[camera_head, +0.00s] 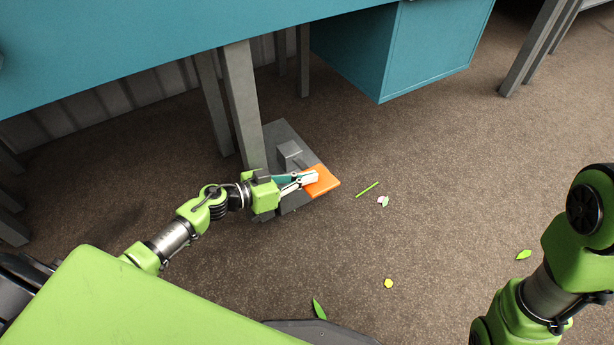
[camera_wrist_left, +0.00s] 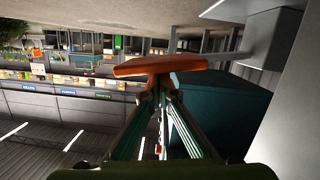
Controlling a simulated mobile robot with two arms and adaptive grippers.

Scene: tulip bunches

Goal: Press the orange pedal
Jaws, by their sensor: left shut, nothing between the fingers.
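The orange pedal (camera_head: 322,181) sits on a dark grey base (camera_head: 288,133) on the floor, beside a grey table leg. My left gripper (camera_head: 314,177) is shut and empty, with its fingertips at the pedal's left part in the head view. In the left wrist view the orange pedal (camera_wrist_left: 160,65) spans just beyond the closed fingertips (camera_wrist_left: 158,82). The fingertips look to be touching the pedal or very close to it; I cannot tell how far it is pressed. My right arm shows at the right edge of the head view, but its gripper is out of frame.
A teal table (camera_head: 180,35) on grey legs (camera_head: 243,105) stands above and behind the pedal, with a teal cabinet (camera_head: 425,48) under it. A green stem piece (camera_head: 367,189), a pale petal (camera_head: 383,201) and several leaf scraps lie on the brown floor, otherwise clear to the right.

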